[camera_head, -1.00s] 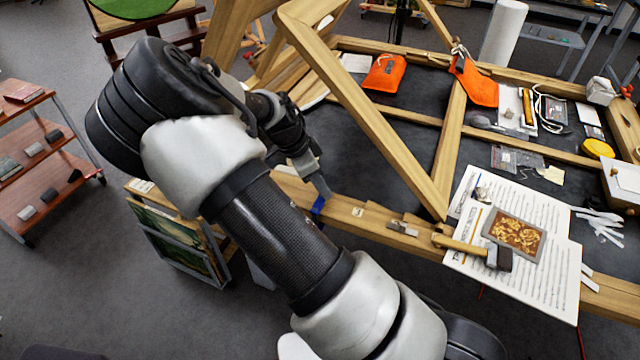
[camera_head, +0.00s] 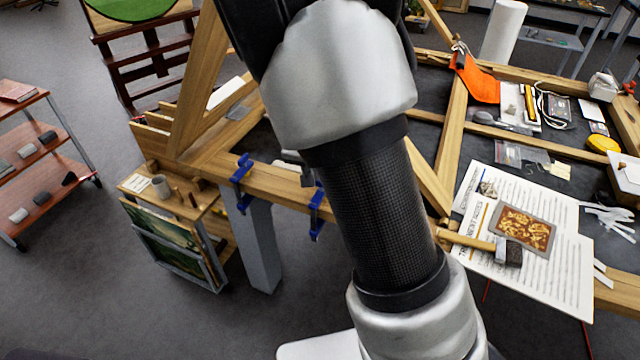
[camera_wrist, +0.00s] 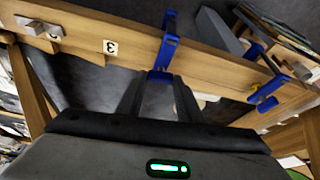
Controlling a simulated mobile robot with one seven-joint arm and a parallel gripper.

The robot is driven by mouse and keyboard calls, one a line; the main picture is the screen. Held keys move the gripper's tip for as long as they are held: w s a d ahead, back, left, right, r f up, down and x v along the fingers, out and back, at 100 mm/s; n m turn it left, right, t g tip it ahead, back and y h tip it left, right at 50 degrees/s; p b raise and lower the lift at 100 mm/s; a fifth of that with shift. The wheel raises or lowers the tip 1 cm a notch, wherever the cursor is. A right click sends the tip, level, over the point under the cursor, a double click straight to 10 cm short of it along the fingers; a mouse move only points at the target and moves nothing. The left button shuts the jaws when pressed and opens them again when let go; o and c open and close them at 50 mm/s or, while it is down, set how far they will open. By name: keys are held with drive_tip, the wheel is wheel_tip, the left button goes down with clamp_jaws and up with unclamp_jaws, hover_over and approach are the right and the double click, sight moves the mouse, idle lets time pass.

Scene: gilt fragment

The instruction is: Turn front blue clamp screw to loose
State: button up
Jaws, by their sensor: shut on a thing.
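A blue clamp (camera_wrist: 168,48) grips the wooden beam, close to the number 3 label in the wrist view. In the head view it is the nearer blue clamp (camera_head: 316,212), just left of my forearm. My gripper (camera_wrist: 158,82) is shut on the blue screw end of this clamp, below the beam's edge in the wrist view. The fingers cover most of the screw, so its turn position cannot be told. In the head view my arm hides most of the gripper. A second blue clamp (camera_wrist: 268,78) sits further along the beam; it also shows in the head view (camera_head: 242,184).
Right of my arm, a hammer (camera_head: 508,252) and a gilt fragment (camera_head: 522,229) lie on paper sheets. A small stand with paintings (camera_head: 172,240) is below the beam at left. A red-brown shelf cart (camera_head: 38,150) stands further left, with open floor between.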

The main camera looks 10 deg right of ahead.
drive_tip(key=n+b, duration=0.1)
drive_tip(key=n+y+b, duration=0.1)
drive_tip(key=b, duration=0.1)
drive_tip(key=n+b, duration=0.1)
drive_tip(key=shift+d+f+n+t+b, duration=0.25)
drive_tip(key=shift+f+n+t+b, duration=0.05)
drive_tip(key=shift+b, duration=0.05)
drive_tip(key=n+y+b, duration=0.1)
drive_tip(key=n+b, duration=0.2)
drive_tip(key=b, duration=0.1)
drive_tip(key=shift+d+n+y, duration=0.1)
drive_tip(key=shift+n+y, duration=0.2)
drive_tip(key=shift+y, duration=0.1)
drive_tip(key=n+y+b, duration=0.1)
drive_tip(key=n+b, duration=0.2)
drive_tip(key=shift+d+r+n, duration=0.1)
drive_tip(key=shift+r+n, duration=0.05)
drive_tip(key=shift+n, duration=0.15)
drive_tip(key=shift+r+n+g+y+b, duration=0.1)
drive_tip(key=shift+n+g+y+b, duration=0.35)
drive_tip(key=shift+n, duration=0.45)
drive_tip(key=shift+n+g+y+b, duration=0.25)
drive_tip(key=shift+n+b, duration=0.3)
drive_tip(key=shift+n, duration=0.35)
drive_tip(key=o, duration=1)
drive_tip(key=shift+o, duration=0.4)
drive_tip(key=shift+r, duration=0.1)
